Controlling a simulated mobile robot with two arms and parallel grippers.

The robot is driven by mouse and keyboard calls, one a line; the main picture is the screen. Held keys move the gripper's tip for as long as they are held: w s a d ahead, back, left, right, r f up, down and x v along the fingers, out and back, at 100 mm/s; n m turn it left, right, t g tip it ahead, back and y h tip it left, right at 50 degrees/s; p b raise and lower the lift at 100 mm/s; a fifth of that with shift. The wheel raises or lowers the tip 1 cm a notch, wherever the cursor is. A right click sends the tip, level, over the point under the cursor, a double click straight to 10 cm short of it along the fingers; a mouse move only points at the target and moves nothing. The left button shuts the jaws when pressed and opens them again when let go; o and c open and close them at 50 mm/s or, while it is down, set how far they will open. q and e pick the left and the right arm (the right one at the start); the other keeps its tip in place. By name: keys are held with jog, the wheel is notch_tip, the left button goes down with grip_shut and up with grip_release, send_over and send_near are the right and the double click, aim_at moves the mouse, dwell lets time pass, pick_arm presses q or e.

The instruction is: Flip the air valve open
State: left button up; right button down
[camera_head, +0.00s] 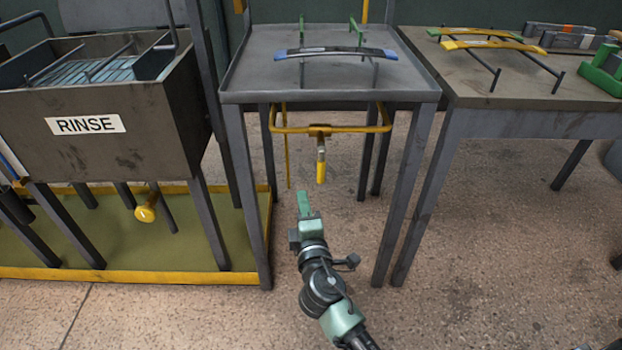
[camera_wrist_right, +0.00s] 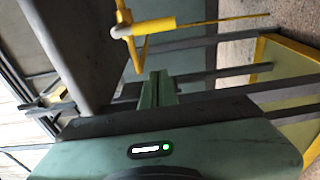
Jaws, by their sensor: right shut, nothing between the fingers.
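The air valve (camera_head: 320,150) hangs at the middle of a yellow pipe under the centre table. Its yellow lever (camera_head: 321,172) points straight down. My right gripper (camera_head: 303,202) is shut and empty, just below and slightly left of the lever in the head view. In the right wrist view, the yellow lever (camera_wrist_right: 154,26) lies beyond the shut green fingertips of my right gripper (camera_wrist_right: 158,78), with a visible gap in the picture. I see no contact. My left gripper is not in view.
The centre table (camera_head: 250,86) has legs on both sides of the valve. A yellow pipe frame (camera_head: 290,129) surrounds it. The RINSE tank (camera_head: 150,150) stands left, above a yellow-edged green tray (camera_head: 120,240). Another table (camera_head: 530,123) stands right. Floor in front is clear.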

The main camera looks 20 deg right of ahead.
aim_at(321, 167)
jog(key=shift+w, duration=0.1)
jog(key=w+d+b, duration=0.1)
jog(key=w, duration=0.9)
jog(key=shift+s+d+p, duration=0.1)
jog(key=shift+s+d, duration=0.25)
jog(key=shift+d, duration=0.3)
jog(key=shift+s+d+p, duration=0.15)
jog(key=shift+s+d, duration=0.2)
jog(key=shift+d, duration=0.3)
jog(key=shift+s+d+p, duration=0.1)
jog(key=shift+s+d, duration=0.25)
jog(key=shift+d, duration=0.3)
